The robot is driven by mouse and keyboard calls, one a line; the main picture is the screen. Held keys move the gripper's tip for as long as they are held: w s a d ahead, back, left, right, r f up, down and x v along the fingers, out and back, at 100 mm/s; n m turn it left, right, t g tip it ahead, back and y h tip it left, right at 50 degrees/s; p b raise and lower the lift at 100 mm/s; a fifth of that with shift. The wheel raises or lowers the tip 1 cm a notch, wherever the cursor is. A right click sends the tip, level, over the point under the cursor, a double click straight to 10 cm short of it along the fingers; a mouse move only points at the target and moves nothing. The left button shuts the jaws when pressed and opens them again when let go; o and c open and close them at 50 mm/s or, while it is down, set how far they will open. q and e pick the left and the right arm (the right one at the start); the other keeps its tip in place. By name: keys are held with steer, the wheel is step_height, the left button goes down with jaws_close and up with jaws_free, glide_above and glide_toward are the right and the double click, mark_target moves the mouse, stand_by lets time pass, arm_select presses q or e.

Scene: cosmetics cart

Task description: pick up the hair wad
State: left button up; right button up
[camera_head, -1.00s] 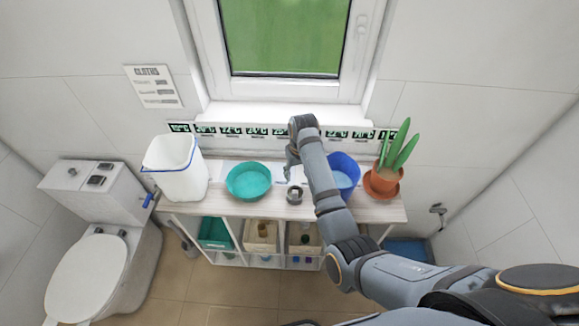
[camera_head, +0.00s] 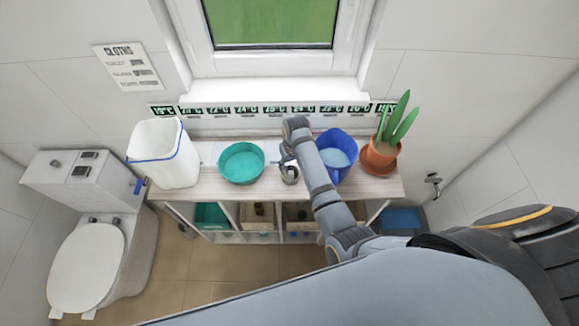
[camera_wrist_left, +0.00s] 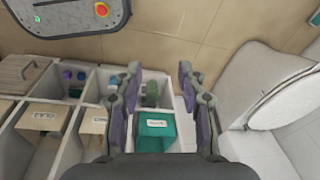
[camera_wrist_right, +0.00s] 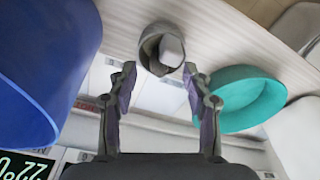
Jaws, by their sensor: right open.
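I cannot make out a hair wad for certain. A small grey round cup (camera_head: 289,174) stands on the shelf top between the teal bowl and the blue bucket. In the right wrist view the cup (camera_wrist_right: 148,48) has a pale grey block in it. My right gripper (camera_head: 286,156) is just behind the cup in the head view. In the right wrist view my right gripper (camera_wrist_right: 158,72) is open and empty, its fingertips short of the cup and on either side of it. My left gripper (camera_wrist_left: 160,82) is open and empty, with shelf compartments beyond it.
The teal bowl (camera_head: 241,163) and blue bucket (camera_head: 337,156) flank the cup closely. A white bin (camera_head: 163,154) stands left, a potted plant (camera_head: 380,155) right. A toilet (camera_head: 85,260) stands left of the shelf unit. The window sill (camera_head: 275,92) is behind.

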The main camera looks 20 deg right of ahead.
steer(key=shift+w+f, duration=0.55)
steer(key=shift+f, duration=0.3)
steer(key=shift+w+f, duration=0.15)
steer(key=shift+w, duration=0.1)
steer(key=shift+c, duration=0.2)
steer(key=shift+s, duration=0.25)
steer(key=shift+c, duration=1.1)
steer(key=shift+s+r, duration=0.2)
steer(key=shift+r, duration=0.05)
steer(key=shift+c, duration=1.4)
steer(key=shift+s, duration=0.1)
steer(key=shift+c, duration=1.8)
arm_select(q)
steer(key=shift+s+f, duration=0.15)
steer(key=shift+s, duration=0.25)
arm_select(e)
steer(key=shift+w+f, duration=0.1)
steer(key=shift+w, duration=0.1)
